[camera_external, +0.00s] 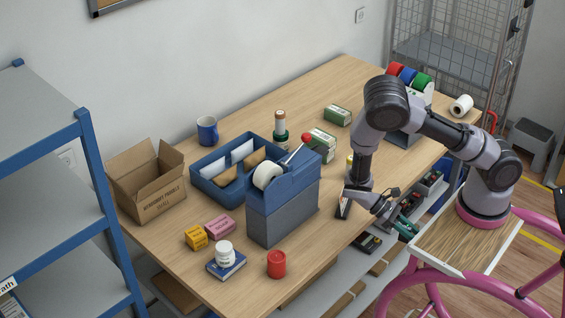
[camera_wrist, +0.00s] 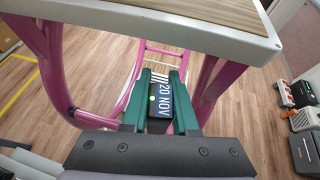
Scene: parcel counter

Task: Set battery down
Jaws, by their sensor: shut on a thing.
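My gripper (camera_external: 407,228) is off the table's front edge, beside my pink base, with its teal fingers pointing down and to the right. In the wrist view my gripper (camera_wrist: 162,77) is shut on a dark battery (camera_wrist: 160,108) with a "20 NOV" label and a small green light. The battery sits between the two fingers, and my pink frame shows beyond it. In the outside view the held battery cannot be made out clearly.
The wooden table (camera_external: 285,105) carries a blue tray (camera_external: 205,185), an open carton (camera_external: 150,190) and a red can (camera_external: 276,264). Dark items in holders (camera_external: 430,183) stand near the table's right edge. A black device (camera_external: 367,242) lies lower, on a shelf.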

